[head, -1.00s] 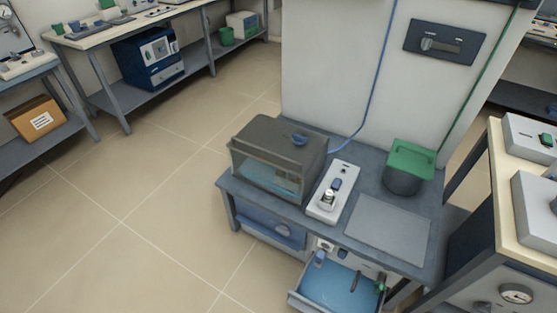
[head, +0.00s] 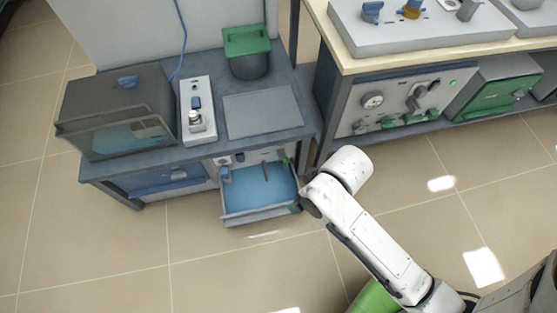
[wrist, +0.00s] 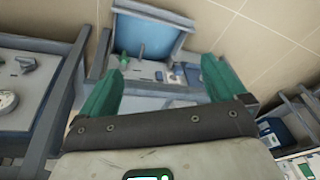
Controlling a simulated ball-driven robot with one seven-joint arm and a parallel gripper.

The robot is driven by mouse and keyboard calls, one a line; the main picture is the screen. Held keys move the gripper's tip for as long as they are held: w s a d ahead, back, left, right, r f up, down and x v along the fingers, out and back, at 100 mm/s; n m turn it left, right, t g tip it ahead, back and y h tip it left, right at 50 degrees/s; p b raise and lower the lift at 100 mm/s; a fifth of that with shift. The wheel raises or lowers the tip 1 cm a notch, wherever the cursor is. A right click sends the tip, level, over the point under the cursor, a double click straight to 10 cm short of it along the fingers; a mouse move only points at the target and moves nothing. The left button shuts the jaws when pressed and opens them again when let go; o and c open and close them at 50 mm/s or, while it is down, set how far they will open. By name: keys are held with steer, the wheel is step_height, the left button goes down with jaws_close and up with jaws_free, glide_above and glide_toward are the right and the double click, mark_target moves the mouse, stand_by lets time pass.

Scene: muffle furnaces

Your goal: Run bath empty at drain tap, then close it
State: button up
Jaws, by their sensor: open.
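A clear-fronted tank with a dark lid (head: 115,108) and bluish contents stands at the left of the grey bench; I cannot tell whether this is the bath. Below the bench, an open blue-lined tray (head: 262,187) sticks out from a panel with small fittings. I cannot tell which fitting is the drain tap. My gripper (wrist: 158,75) is open and empty, its green fingers apart and pointing towards the tray.
A white switch box (head: 197,112), a grey plate (head: 262,112) and a green-lidded pot (head: 248,60) are on the bench. A second bench at right holds a gauge panel (head: 395,100) on its lower shelf. The tiled floor before the tray is open, apart from my arm.

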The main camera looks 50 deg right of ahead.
mark_target(285, 166)
steer(key=w+a+f+m+t+y+b, duration=0.1)
steer(key=w+f+m+t+b, duration=0.3)
steer(key=w+f+b, duration=0.55)
steer(key=w+a+f+m+t+y+b, duration=0.15)
steer(key=w+f+m+t+b, duration=0.35)
steer(key=f, duration=0.7)
steer(key=s+d+f+m+t+h+b, duration=0.1)
steer(key=d+f+m+t+h+b, duration=0.2)
steer(key=d+f+m+h+b, duration=1.25)
steer(key=w+d, duration=0.1)
steer(key=w, duration=0.1)
steer(key=w+d+f+y+b, duration=0.1)
steer(key=w, duration=0.2)
steer(key=w+d+f+y+b, duration=0.1)
steer(key=w, duration=0.1)
steer(key=shift+w+n, duration=0.3)
steer(key=shift+n, duration=0.05)
steer(key=shift+w+d+r+b, duration=0.1)
steer(key=shift+w+d+b, duration=0.2)
steer(key=shift+w+d, duration=0.2)
steer(key=shift+a, duration=0.1)
steer(key=shift+c, duration=0.2)
steer(key=c, duration=1)
